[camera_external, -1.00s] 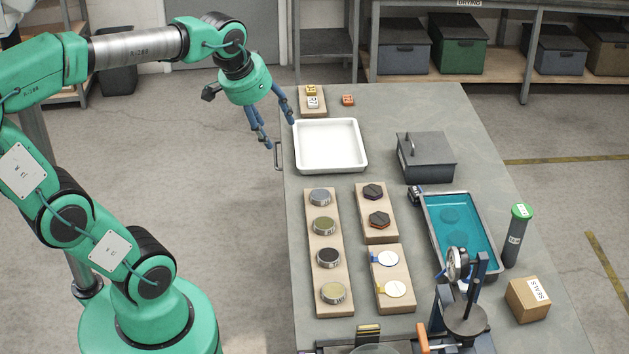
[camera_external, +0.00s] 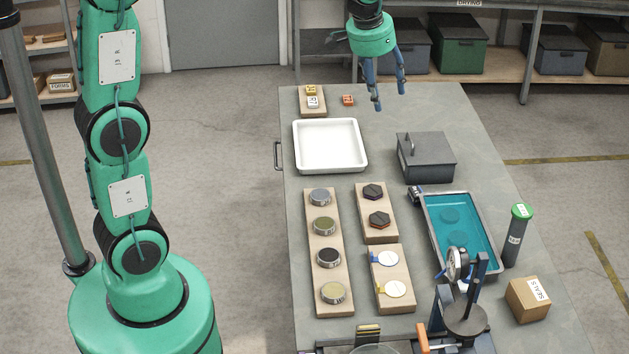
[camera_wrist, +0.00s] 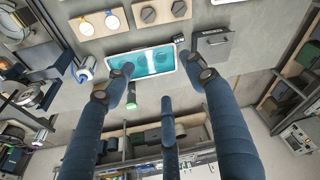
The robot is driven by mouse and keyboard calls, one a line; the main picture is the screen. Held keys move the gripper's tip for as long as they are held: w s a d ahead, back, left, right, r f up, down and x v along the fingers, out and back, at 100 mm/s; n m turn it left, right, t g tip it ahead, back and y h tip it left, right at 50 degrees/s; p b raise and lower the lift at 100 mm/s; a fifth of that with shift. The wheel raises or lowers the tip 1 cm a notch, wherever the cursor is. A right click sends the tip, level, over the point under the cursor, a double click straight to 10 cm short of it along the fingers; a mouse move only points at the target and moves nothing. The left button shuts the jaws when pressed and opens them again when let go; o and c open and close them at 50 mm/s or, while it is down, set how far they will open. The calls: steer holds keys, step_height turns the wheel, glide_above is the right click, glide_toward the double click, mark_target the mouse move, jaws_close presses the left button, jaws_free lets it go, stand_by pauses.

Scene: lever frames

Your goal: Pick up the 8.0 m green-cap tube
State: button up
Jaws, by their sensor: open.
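The green-cap tube (camera_external: 515,237) is a dark grey cylinder with a pale label and a bright green lid. It stands upright on the table, right of the teal-filled tray, with nothing touching it. In the wrist view its green cap (camera_wrist: 137,103) shows small, between my fingers. My gripper (camera_external: 389,98) has blue fingers, spread open and empty. It hangs over the far end of the table, behind the lidded grey box and well away from the tube.
A tray of teal liquid (camera_external: 459,234) lies left of the tube. A cardboard box (camera_external: 527,300) and a dial gauge stand (camera_external: 466,318) are near it. The lidded grey box (camera_external: 425,157) and white tray (camera_external: 330,146) stand farther back. Wooden boards hold several discs.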

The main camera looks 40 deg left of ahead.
steer(key=w+d+f+p, duration=0.2)
steer(key=w+d+p, duration=0.1)
steer(key=w+d, duration=0.5)
steer(key=m+g+p, duration=0.2)
steer(key=g+p, duration=0.1)
steer(key=p, duration=0.6)
glide_above(522, 210)
steer(key=shift+y, duration=0.4)
steer(key=f, duration=1.8)
steer(key=shift+w+a, duration=0.1)
steer(key=shift+a, duration=0.15)
steer(key=shift+d+f, duration=0.2)
steer(key=shift+d, duration=0.05)
steer(key=shift+f, duration=0.1)
step_height(522, 210, down, 7)
steer(key=shift+p, duration=0.35)
steer(key=shift+f, duration=0.7)
steer(key=shift+f, duration=0.1)
